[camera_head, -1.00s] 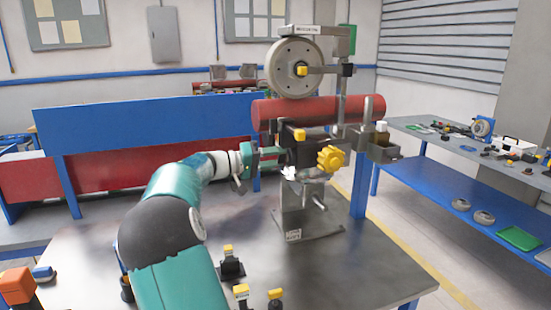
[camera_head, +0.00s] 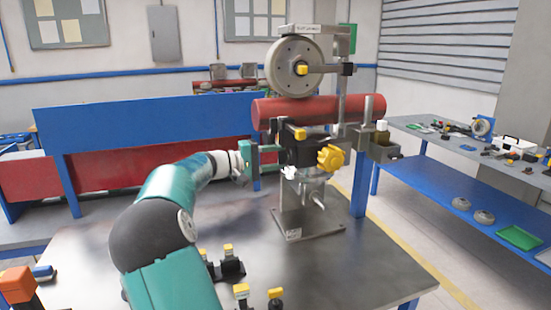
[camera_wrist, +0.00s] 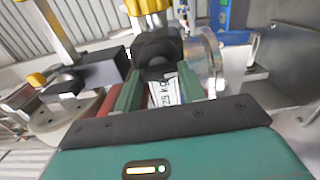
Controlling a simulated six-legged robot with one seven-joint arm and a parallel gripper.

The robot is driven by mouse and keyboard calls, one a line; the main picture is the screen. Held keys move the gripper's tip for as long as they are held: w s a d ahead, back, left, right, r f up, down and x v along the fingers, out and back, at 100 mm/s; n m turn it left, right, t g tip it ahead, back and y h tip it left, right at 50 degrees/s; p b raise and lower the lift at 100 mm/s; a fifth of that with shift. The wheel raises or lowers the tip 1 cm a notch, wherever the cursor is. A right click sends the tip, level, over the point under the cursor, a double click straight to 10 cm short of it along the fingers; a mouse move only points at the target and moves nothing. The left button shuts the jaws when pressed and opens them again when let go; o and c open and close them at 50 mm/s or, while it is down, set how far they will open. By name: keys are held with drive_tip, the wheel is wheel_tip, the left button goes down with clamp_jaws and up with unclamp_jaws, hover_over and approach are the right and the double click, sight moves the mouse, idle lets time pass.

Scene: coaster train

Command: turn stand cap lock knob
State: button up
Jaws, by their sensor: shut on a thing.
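A metal stand (camera_head: 297,213) stands on the workbench and carries a black clamp head under a red bar. A yellow lobed knob (camera_head: 330,158) sticks out on the head's right side, and a small yellow cap (camera_head: 300,134) sits on its top. My gripper (camera_head: 279,150) reaches the head from the left. In the wrist view, a black part (camera_wrist: 158,50) with a yellow piece above it (camera_wrist: 147,6) lies between the green fingertips. My gripper is shut on this black part. Whether it is the cap lock knob cannot be told.
The red bar (camera_head: 317,110) and grey wheel (camera_head: 296,67) stand just above the head. A small metal box (camera_head: 384,152) hangs at the right. Yellow-topped black fittings (camera_head: 228,264) stand on the workbench (camera_head: 345,270) below my arm. The bench's right part is clear.

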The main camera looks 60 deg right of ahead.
drive_tip(key=o, duration=1)
drive_tip(key=shift+w+a, duration=0.1)
drive_tip(key=shift+w, duration=0.1)
